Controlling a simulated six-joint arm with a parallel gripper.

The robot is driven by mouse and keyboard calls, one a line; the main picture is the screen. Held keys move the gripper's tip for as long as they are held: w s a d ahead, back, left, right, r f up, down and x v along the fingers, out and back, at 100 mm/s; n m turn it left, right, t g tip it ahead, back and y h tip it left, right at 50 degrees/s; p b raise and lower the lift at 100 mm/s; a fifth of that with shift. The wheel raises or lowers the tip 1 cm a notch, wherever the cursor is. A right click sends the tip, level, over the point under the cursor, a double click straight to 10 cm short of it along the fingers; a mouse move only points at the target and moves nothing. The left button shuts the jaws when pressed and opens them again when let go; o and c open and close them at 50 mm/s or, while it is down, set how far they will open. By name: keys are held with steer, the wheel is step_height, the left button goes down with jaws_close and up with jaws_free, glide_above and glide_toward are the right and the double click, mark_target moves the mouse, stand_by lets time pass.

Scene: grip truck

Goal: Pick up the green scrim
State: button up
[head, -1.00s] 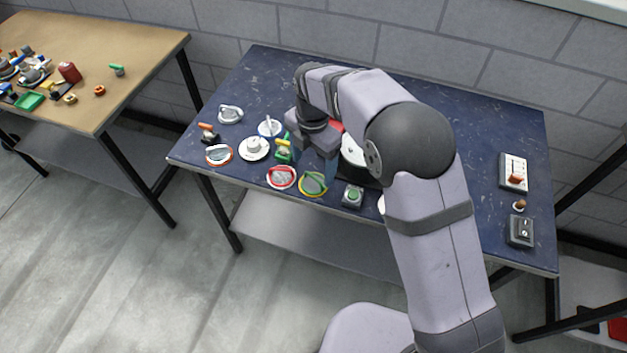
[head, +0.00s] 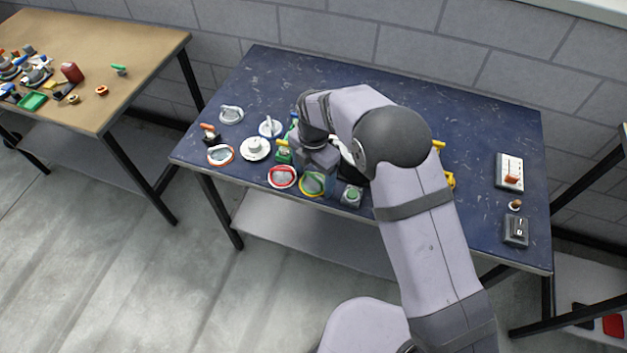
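A round hoop with a yellow rim and green mesh (head: 311,186), which looks like the green scrim, lies near the front edge of the dark blue table. My gripper (head: 330,184) points down at its right side, very close to it in the picture. The gripper body hides part of its far side. The fingers are small and partly hidden, so I cannot tell whether they are open or touching the rim.
A red-rimmed hoop (head: 282,177) lies just left of the scrim. A grey box with a green button (head: 352,195) stands close on its right. An orange-rimmed hoop (head: 220,155) and a white round piece (head: 255,149) are farther left. The table's right half is mostly clear.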

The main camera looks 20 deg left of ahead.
mark_target(314, 176)
steer(key=c, duration=0.9)
steer(key=shift+r, duration=0.15)
steer(key=shift+c, duration=0.2)
step_height(314, 176, up, 10)
steer(key=shift+f+b, duration=0.15)
steer(key=shift+b, duration=1)
steer(key=w+d+r+m+p, duration=0.1)
steer(key=w+d+r+p, duration=0.5)
steer(key=w+d+p, duration=0.4)
steer(key=shift+d+p, duration=0.25)
steer(key=shift+p, duration=1.6)
